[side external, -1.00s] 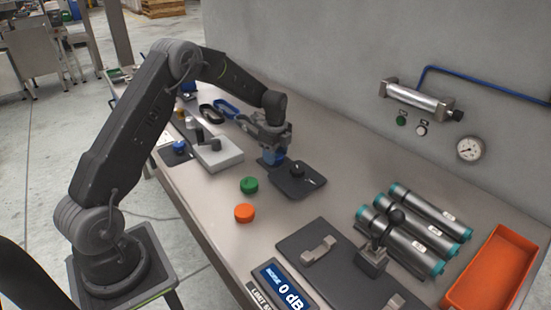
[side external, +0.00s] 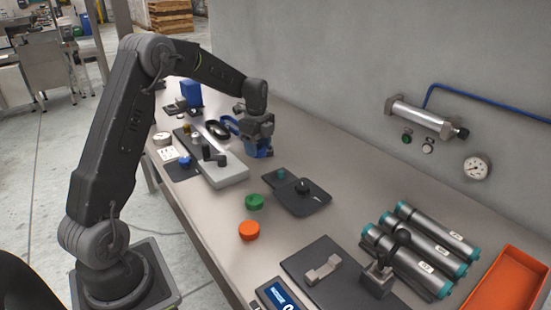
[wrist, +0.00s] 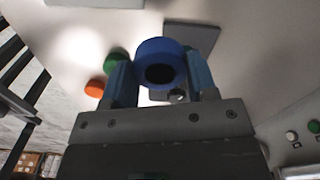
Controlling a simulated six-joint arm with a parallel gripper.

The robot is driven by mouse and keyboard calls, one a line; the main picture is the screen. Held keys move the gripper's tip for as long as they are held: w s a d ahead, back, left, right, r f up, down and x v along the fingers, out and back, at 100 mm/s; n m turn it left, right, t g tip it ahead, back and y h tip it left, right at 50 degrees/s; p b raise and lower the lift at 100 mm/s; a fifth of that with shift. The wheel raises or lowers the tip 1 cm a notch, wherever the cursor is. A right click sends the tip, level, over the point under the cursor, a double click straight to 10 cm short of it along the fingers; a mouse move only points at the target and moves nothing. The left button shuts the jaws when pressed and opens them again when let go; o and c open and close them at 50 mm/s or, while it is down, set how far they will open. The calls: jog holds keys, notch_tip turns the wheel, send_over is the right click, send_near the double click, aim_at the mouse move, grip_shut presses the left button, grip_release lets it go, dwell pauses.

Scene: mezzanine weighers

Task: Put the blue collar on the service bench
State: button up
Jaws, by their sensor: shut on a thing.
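The blue collar is a short blue ring with a dark hole. In the wrist view the blue collar (wrist: 156,47) sits between the two bluish fingers of my gripper (wrist: 160,75), which is shut on it. In the side view my gripper (side external: 258,152) points down and holds the collar above the bench, behind the dark plate; there the collar is hard to tell from the fingers. The service bench (side external: 215,225) is the long light-grey top under everything.
A dark plate (side external: 315,204) with a black knob and a teal spot lies right of my gripper. A green cap (side external: 254,201) and an orange cap (side external: 249,230) stand nearer. A grey block (side external: 225,175) is to the left. Bare bench lies between block and caps.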

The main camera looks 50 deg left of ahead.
aim_at(209, 197)
jog(key=s+a+n, duration=0.1)
jog(key=s+n, duration=0.2)
jog(key=s+a+n, duration=0.1)
jog(key=s+n, duration=0.1)
jog(key=s, duration=0.1)
jog(key=s+a+r+n, duration=0.1)
jog(key=s+n, duration=0.2)
jog(key=s, duration=0.1)
jog(key=shift+n, duration=0.3)
jog(key=s+f+n, duration=0.1)
jog(key=s+n, duration=0.1)
jog(key=n, duration=0.1)
jog(key=s+d+f+n, duration=0.1)
jog(key=s+f+n, duration=0.1)
jog(key=n, duration=0.1)
jog(key=s+f+n, duration=0.2)
jog(key=s+n, duration=0.1)
jog(key=shift+d+f, duration=0.15)
jog(key=shift+d, duration=0.25)
jog(key=shift+f, duration=2.4)
jog(key=shift+f, duration=0.1)
